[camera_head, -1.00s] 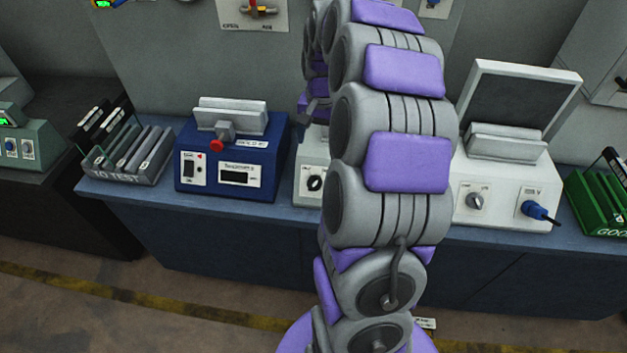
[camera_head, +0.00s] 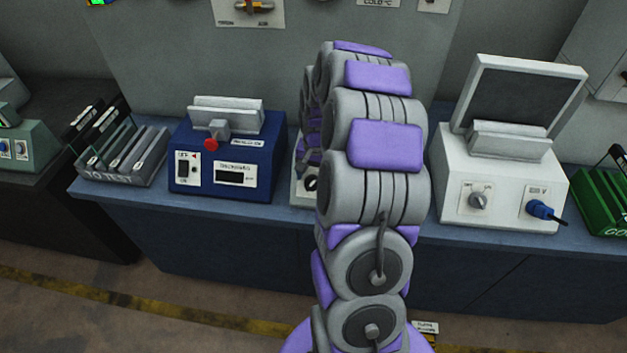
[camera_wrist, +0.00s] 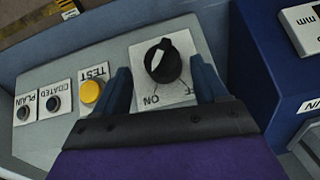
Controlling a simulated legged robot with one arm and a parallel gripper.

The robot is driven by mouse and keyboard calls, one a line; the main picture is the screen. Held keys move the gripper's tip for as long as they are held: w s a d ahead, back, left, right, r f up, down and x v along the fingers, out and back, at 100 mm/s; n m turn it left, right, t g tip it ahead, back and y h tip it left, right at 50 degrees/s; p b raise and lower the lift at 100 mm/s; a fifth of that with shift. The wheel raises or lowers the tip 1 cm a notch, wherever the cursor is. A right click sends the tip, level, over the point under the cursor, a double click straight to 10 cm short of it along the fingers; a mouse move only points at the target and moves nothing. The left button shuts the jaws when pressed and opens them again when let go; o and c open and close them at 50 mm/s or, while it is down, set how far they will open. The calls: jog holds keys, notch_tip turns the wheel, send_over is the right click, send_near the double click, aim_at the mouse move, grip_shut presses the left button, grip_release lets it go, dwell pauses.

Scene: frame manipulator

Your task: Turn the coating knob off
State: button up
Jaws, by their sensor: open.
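A black knob (camera_wrist: 163,62) with a white pointer mark sits on a white plate (camera_wrist: 181,42) on a pale machine in the wrist view. The plate reads ON, with a second, partly covered label beside it, both upside down here. My gripper (camera_wrist: 165,78) is open, one finger on each side of the knob; whether either touches it I cannot tell. In the head view the knob (camera_head: 311,183) shows just left of my arm, which hides most of its machine and my gripper.
A yellow TEST button (camera_wrist: 91,92), a COATED button (camera_wrist: 53,103) and a PLAIN button (camera_wrist: 23,112) lie left of the knob. A blue machine (camera_head: 226,158) stands close beside it. A white machine (camera_head: 499,185) stands right of my arm.

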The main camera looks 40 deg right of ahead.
aim_at(311, 181)
jog(key=shift+a+f, duration=0.2)
jog(key=shift+f, duration=0.4)
jog(key=shift+w+a+f, duration=0.1)
jog(key=shift+a+f, duration=0.2)
jog(key=shift+a, duration=0.1)
jog(key=shift+d, duration=0.1)
jog(key=shift+d, duration=0.3)
jog(key=c, duration=0.4)
jog(key=shift+a, duration=0.15)
jog(key=c, duration=0.7)
